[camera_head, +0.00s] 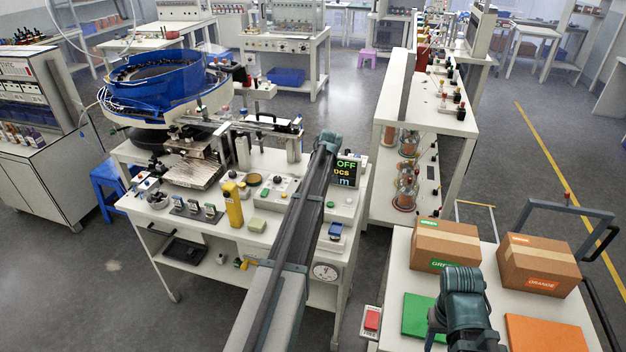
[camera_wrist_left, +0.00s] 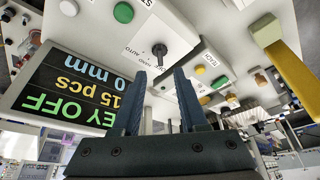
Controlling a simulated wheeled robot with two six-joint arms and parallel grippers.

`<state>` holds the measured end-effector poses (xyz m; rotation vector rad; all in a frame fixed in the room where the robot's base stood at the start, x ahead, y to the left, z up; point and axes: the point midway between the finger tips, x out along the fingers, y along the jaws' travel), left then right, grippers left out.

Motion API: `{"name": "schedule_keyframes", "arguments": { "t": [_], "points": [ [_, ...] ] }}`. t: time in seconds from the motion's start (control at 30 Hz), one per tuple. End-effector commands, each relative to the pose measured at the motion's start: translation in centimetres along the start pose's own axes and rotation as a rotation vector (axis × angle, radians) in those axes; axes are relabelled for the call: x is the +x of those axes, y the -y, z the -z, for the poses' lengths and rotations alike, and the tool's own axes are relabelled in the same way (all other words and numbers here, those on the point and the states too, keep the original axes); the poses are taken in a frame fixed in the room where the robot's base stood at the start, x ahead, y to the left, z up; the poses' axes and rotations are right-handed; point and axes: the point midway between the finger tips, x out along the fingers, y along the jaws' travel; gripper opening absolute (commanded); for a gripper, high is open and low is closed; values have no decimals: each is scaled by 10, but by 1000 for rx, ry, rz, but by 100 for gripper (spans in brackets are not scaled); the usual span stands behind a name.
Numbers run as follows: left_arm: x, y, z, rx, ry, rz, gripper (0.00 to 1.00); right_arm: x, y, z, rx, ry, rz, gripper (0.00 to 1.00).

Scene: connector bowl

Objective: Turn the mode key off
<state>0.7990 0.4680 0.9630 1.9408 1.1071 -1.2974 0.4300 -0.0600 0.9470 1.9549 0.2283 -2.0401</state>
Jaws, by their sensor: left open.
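The mode key is a dark knob (camera_wrist_left: 158,50) on a pale control panel (camera_wrist_left: 180,28) in the left wrist view. Printed labels, among them HAND and AUTO, stand beside it. My left gripper (camera_wrist_left: 160,73) is open and empty, its two dark fingers pointing at the panel. In that picture the knob shows just beyond the gap between the fingertips; I cannot tell how far apart they are in depth. A black display (camera_wrist_left: 62,88) reads KEY OFF, upside down. In the head view the display (camera_head: 346,171) is partly hidden by my left arm.
Green buttons (camera_wrist_left: 123,12) and a yellow button (camera_wrist_left: 199,70) sit near the knob. Two cardboard boxes (camera_head: 445,232) (camera_head: 538,250) stand on the right table behind green and orange mats.

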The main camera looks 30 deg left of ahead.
Motion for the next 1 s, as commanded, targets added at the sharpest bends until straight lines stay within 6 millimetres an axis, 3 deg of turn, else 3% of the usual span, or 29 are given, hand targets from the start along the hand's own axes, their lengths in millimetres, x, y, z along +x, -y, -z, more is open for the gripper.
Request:
{"name": "schedule_keyframes", "arguments": {
  "t": [0.03, 0.1, 0.4, 1.0],
  "points": [
    [-17, 1, 2, 1, 0, 0, 42, -16, -2, -1, 0, 0, 0, 50],
    [-28, 1, 2, 1, 0, 0, 42, -27, -3, -2, 0, 0, 0, 50],
    [-64, 1, 1, 0, 0, 1, 42, -60, -6, -4, -1, 0, 0, 50],
    [-66, 0, -2, 3, 1, 0, 42, -60, -6, -4, -1, 0, 0, 50]
  ]
}}
